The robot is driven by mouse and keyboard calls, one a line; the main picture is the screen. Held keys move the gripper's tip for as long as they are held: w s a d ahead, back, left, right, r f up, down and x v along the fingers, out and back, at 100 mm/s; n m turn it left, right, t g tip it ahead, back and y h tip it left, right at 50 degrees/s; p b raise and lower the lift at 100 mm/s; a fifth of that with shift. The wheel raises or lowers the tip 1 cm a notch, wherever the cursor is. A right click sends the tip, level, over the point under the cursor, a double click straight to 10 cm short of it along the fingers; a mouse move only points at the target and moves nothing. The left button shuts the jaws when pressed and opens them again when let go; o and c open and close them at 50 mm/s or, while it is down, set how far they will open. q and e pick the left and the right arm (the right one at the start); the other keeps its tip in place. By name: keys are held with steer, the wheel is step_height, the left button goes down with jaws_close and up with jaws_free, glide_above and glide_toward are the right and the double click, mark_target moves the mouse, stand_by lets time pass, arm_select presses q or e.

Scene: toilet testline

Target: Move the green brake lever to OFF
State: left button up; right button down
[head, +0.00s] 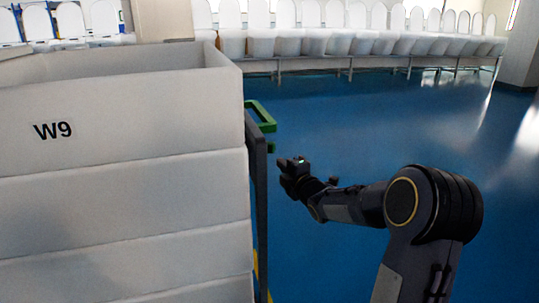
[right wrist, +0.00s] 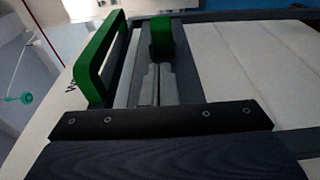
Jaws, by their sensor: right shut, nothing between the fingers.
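A small green block (head: 271,147), which looks like the brake lever, sits on the dark side frame of the cart, just below a green U-shaped handle (head: 262,116). My right gripper (head: 283,163) is close to the right of the block in the head view. In the right wrist view the gripper's fingers (right wrist: 153,72) are shut and empty. The green block (right wrist: 162,38) shows just beyond the fingertips; I cannot tell whether they touch. The green handle (right wrist: 101,60) stands to the left of the fingers there. My left gripper is not in view.
The cart carries stacked white bins (head: 120,115) marked W9, filling the left of the head view. Its dark frame post (head: 259,215) runs down the bins' right edge. Open blue floor (head: 390,125) lies to the right. A row of white toilets (head: 345,42) stands far back.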

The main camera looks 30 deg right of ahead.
mark_target(270, 153)
steer(key=w, duration=0.8)
steer(key=shift+w+d, duration=0.3)
steer(key=shift+w, duration=0.1)
